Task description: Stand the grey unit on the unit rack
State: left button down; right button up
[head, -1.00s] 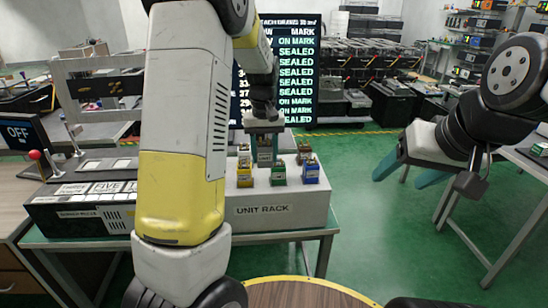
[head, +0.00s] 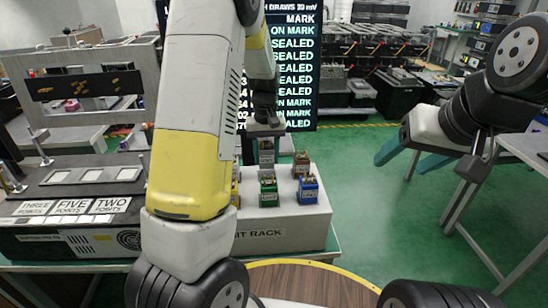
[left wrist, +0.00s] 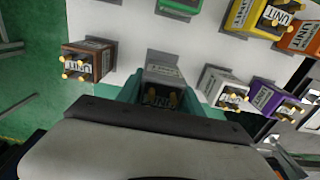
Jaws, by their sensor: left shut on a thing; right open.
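My left gripper (head: 266,148) is shut on the grey unit (head: 266,157), over the unit rack (head: 318,222), behind the green unit. In the left wrist view the grey unit (left wrist: 162,90) sits between the teal fingers, its label and brass posts towards the camera. A dark patch (left wrist: 165,57) lies on the rack's pale top just beyond it. I cannot tell whether its base touches the rack. My right gripper (head: 412,158) is open and empty, to the right of the rack over the green floor.
On the rack stand green (head: 268,190), blue (head: 308,188) and brown (head: 301,162) units. The left wrist view also shows white (left wrist: 222,87), purple (left wrist: 275,103), yellow (left wrist: 258,16) and orange (left wrist: 303,38) units. A points console (head: 75,210) stands left. My left arm hides part of the rack.

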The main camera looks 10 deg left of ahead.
aim_at(266, 167)
pick_arm(q)
jog(key=shift+f, duration=2)
jog(key=shift+f, duration=0.1)
jog(key=c, duration=0.8)
grip_release()
jog(key=shift+o, duration=0.2)
